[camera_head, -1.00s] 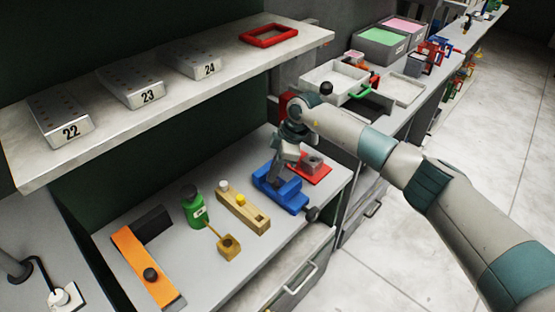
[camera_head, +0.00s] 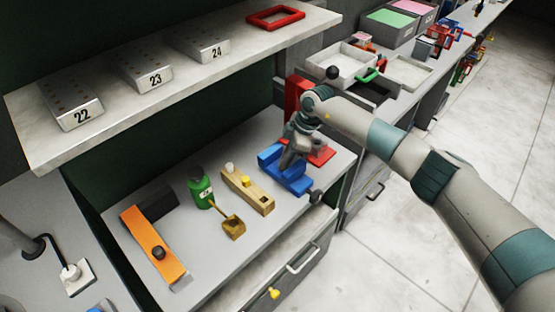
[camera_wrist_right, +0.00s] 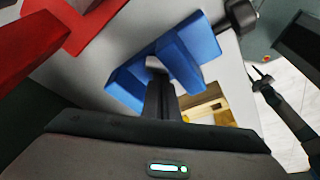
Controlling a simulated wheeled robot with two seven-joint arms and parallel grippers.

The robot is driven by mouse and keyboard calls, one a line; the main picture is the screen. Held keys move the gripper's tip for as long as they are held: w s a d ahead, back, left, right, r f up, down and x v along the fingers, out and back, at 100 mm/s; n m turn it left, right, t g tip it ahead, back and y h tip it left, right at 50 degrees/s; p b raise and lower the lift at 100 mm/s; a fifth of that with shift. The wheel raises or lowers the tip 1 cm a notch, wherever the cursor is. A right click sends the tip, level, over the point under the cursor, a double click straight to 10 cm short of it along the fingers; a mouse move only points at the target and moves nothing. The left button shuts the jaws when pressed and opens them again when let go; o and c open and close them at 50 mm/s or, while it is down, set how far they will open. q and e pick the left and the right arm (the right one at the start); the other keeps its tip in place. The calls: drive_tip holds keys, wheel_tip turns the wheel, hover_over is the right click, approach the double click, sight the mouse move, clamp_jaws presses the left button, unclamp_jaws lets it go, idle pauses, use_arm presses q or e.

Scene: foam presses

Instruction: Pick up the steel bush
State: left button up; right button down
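My right gripper (camera_head: 287,163) reaches down at the blue vise (camera_head: 272,157), just in front of the red press (camera_head: 297,97). The right wrist view shows the dark, narrow fingers (camera_wrist_right: 160,97) close together, pointing at the blue vise (camera_wrist_right: 182,62). A small grey metallic piece (camera_wrist_right: 156,63) shows at the fingertips between the blue parts; it may be the steel bush, but I cannot tell. Whether the fingers hold it is unclear. No separate steel bush shows clearly in the head view, where the gripper covers part of the vise and the red base (camera_head: 322,156).
A shelf (camera_head: 130,120) with numbered metal blocks overhangs the back. The bench front (camera_head: 215,270) has bare room.

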drive_tip(key=shift+a, duration=0.1)
drive_tip(key=shift+r, duration=0.1)
drive_tip(key=shift+r+b, duration=0.5)
drive_tip(key=shift+r, duration=0.05)
wheel_tip(320, 180, up, 2)
drive_tip(key=shift+r+b, duration=0.15)
drive_tip(key=shift+b, duration=0.6)
drive_tip(key=s+d+r+b, duration=0.4)
drive_tip(key=s+d+r, duration=0.2)
drive_tip(key=d, duration=0.4)
drive_tip(key=shift+s+r, duration=0.2)
drive_tip(key=shift+r, duration=0.5)
